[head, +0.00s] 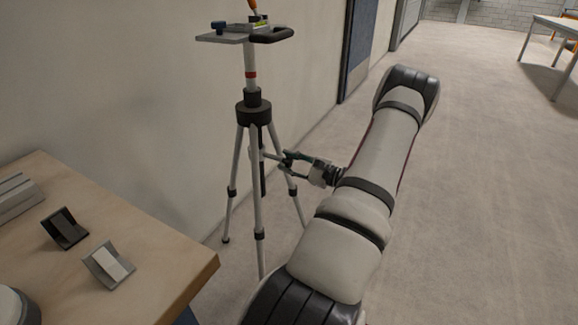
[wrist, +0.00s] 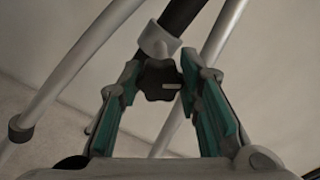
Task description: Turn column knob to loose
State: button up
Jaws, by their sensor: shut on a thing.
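The column knob (wrist: 156,82) is a dark lobed knob with a pale mark pointing to the right in the wrist view. It sits below a grey collar (wrist: 160,46) on the tripod's dark centre column (wrist: 184,20). My gripper (wrist: 160,74) has its teal-padded fingers on either side of the knob and is shut on it. In the head view my gripper (head: 286,160) reaches in from the right between the legs of the tripod (head: 254,113), below its black hub. The knob is too small to make out clearly there.
A plate with a black handle (head: 272,36) tops the tripod. A wooden table (head: 150,250) with two small switch-like blocks stands at the lower left. A wall rises close behind the tripod. Open carpet lies to the right, with a white table (head: 555,28) far off.

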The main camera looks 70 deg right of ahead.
jog(key=n+b, duration=0.3)
jog(key=n, duration=0.2)
jog(key=shift+n, duration=0.3)
jog(key=n+b, duration=0.3)
jog(key=n, duration=0.2)
jog(key=shift+b, duration=0.4)
jog(key=o, duration=1.1)
jog(key=shift+o, duration=0.2)
jog(key=shift+r, duration=0.1)
jog(key=s, duration=1.2)
jog(key=shift+a, duration=0.45)
